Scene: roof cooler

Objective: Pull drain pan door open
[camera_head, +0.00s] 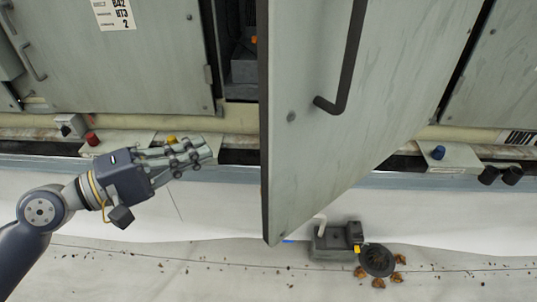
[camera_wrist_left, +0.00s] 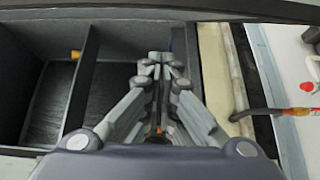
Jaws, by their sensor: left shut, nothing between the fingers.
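The drain pan door (camera_head: 345,110) is a grey metal panel with a long black bar handle (camera_head: 347,60). It stands swung out from the cabinet front, its free edge toward me, and the dark opening (camera_head: 240,75) shows to its left. My left gripper (camera_head: 208,150) is shut and empty, left of the door's free edge and in front of the ledge below the opening. It does not touch the handle. In the left wrist view the left gripper's fingers (camera_wrist_left: 160,62) are together over dark walled compartments (camera_wrist_left: 60,100). My right gripper is not in view.
A closed grey panel (camera_head: 120,70) is at left. The ledge carries a red knob (camera_head: 92,139), a yellow knob (camera_head: 171,140) and a blue knob (camera_head: 438,152). A small dark unit (camera_head: 335,243) and a round black strainer (camera_head: 377,260) with brown leaves lie on the pale roof below the door.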

